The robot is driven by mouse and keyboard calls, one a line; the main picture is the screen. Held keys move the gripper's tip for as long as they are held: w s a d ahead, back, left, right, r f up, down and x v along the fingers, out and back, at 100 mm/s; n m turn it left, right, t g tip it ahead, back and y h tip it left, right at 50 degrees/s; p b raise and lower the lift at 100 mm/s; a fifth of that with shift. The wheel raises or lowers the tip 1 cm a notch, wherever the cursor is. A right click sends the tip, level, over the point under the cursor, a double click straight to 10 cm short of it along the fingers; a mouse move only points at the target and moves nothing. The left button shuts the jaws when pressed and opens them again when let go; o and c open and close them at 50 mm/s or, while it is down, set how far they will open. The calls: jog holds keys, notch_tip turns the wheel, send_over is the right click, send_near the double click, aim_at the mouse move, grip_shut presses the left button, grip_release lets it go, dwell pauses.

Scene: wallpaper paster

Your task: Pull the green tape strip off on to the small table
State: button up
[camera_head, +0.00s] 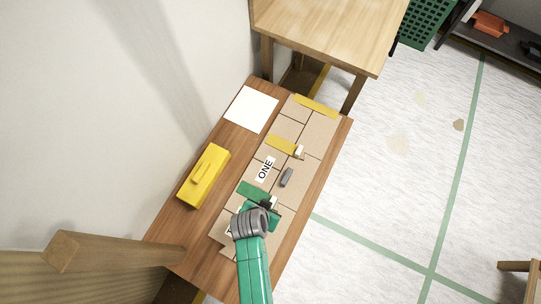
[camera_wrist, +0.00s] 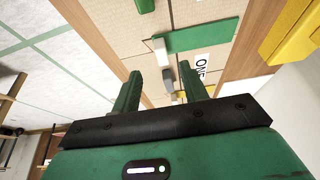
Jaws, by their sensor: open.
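The green tape strip (camera_head: 252,190) lies flat across a tan panelled board (camera_head: 318,136) on the low brown table (camera_head: 185,224). In the wrist view the strip (camera_wrist: 200,36) runs sideways, with a pale tab (camera_wrist: 159,50) at its left end. My gripper (camera_head: 266,206) is over the board, close to the strip's right end. In the wrist view my gripper (camera_wrist: 159,70) is open, its two green fingers apart and nothing held between them. The tab shows beyond the fingertips, roughly between them. I cannot tell whether a finger touches the board.
Yellow strips (camera_head: 280,145) and a grey block (camera_head: 287,177) lie on the board, beside a "ONE" label (camera_head: 265,169). A yellow case (camera_head: 204,175) and white sheet (camera_head: 251,109) lie left of it. A higher light wooden table (camera_head: 325,30) stands at the far end.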

jog(key=b+x, duration=0.3)
jog(key=x, duration=0.4)
jog(key=shift+w+f, duration=0.1)
jog(key=shift+f, duration=0.2)
grip_shut()
jog(key=c, duration=0.8)
grip_release()
grip_shut()
jog(key=shift+r, duration=0.15)
